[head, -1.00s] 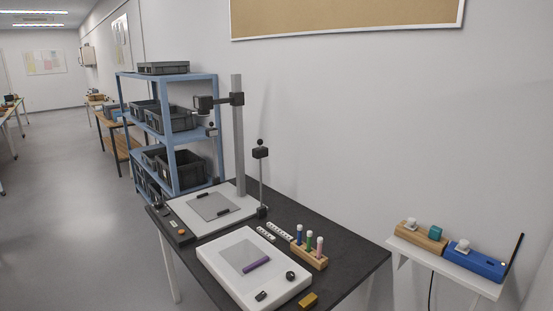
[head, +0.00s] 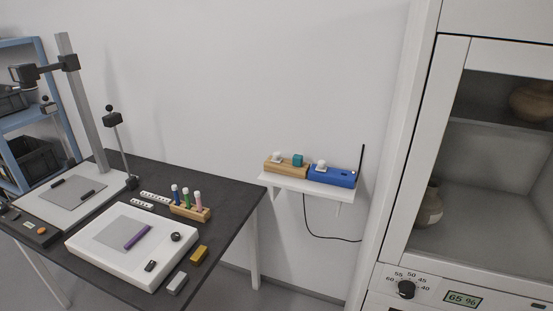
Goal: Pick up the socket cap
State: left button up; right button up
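A white wall shelf (head: 330,191) in the middle of the head view holds a wooden block (head: 286,169) and a blue block (head: 333,177) side by side. A white piece (head: 277,157) and a teal cube-like piece (head: 298,160) sit on the wooden block. Another white piece (head: 321,166) sits on the blue block, with a dark hole to its right. The pieces are small, and I cannot tell for certain which one is the socket cap. Neither of my grippers is in view.
A dark table (head: 232,205) on the left carries a white light panel (head: 85,241), a pen holder (head: 190,211) and a camera stand (head: 84,105). A white cabinet (head: 420,150) with pots stands at the right. A thin black rod rises beside the blue block.

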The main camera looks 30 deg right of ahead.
aim_at(276, 154)
jog(key=z, duration=1.3)
